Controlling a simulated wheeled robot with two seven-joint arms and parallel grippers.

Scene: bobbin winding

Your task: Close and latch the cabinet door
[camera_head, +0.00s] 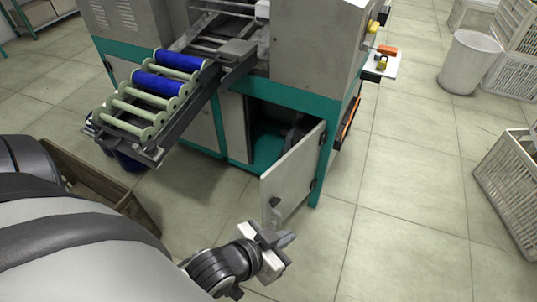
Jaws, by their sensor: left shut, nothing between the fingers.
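The cabinet door (291,172) is a pale grey panel at the lower front of the machine. It stands swung open, hinged on its right side at the teal frame, with the dark cabinet opening (272,125) visible behind it. A small dark latch or handle (274,204) shows near the door's free edge. My left gripper (284,240) is shut and empty, just below the door's lower free corner in the picture. I cannot tell whether it touches the door. My right gripper is not in view.
A rack of bobbins (150,95), some wound blue, juts from the machine (310,50) at upper left. A wooden crate (95,185) lies on the floor at left. A white bin (468,62) and plastic crates (512,190) stand at right. The tiled floor between is clear.

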